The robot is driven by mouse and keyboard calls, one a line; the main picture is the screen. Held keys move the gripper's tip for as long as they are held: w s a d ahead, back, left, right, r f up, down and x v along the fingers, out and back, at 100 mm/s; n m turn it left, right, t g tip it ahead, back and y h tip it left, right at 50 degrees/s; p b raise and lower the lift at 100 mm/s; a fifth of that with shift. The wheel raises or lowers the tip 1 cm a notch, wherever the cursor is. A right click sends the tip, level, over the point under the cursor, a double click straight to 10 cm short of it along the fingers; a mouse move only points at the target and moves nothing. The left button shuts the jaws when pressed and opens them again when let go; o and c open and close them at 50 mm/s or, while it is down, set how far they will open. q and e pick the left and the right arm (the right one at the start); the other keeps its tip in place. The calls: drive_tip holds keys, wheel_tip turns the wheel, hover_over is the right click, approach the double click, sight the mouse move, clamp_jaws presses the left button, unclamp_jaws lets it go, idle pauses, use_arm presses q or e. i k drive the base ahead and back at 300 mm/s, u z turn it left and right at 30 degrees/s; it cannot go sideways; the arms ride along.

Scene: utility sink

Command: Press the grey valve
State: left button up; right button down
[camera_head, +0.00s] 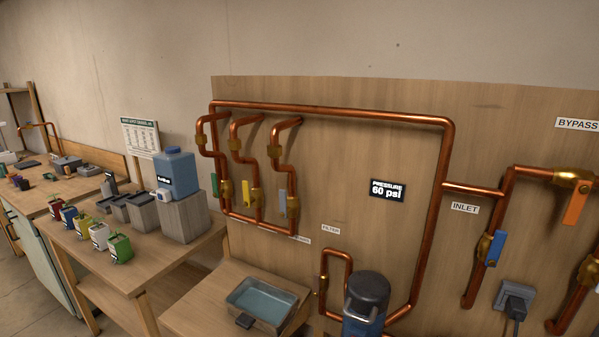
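The grey valve (283,203) is a small grey lever handle on the rightmost of three short copper pipe branches on the wooden wall panel. It hangs roughly upright beside a brass fitting. A yellow valve handle (246,192) and a green valve handle (215,185) are on the branches to its left. Neither of my grippers shows in the head view, so nothing is seen touching the grey valve.
Below the valves is a water-filled basin (262,303). A blue filter with a dark cap (369,291) stands right of it. A blue handle (496,248) and an orange handle (575,203) are farther right.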

sight(285, 210)
drive_tip(key=k, duration=0.65)
drive_tip(key=z, duration=0.7)
drive_tip(key=i, duration=1.15)
drive_tip(key=z, duration=0.1)
